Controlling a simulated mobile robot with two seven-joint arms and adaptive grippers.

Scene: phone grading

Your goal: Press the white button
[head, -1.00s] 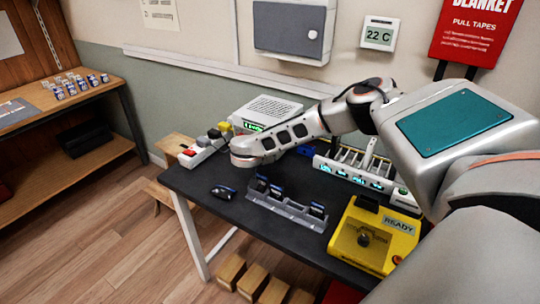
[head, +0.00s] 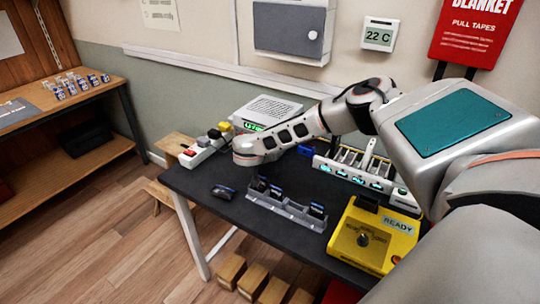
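A white strip (head: 193,160) with coloured buttons lies along the back left edge of the dark table. A white button (head: 203,141) shows on it, between a red button (head: 190,152) and a dark one (head: 214,133); a yellow one (head: 224,126) is at the far end. My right arm reaches in from the right across the table, and its rounded far end is just right of the strip, with a gap in the picture. No gripper fingers show at that end. My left gripper is out of view.
A grey box with a green display (head: 254,127) stands behind my arm. A dark phone-like item (head: 223,192), a grey slotted rack (head: 290,210), a white slotted unit (head: 350,176) and a yellow READY box (head: 375,237) occupy the table. The front left corner is clear.

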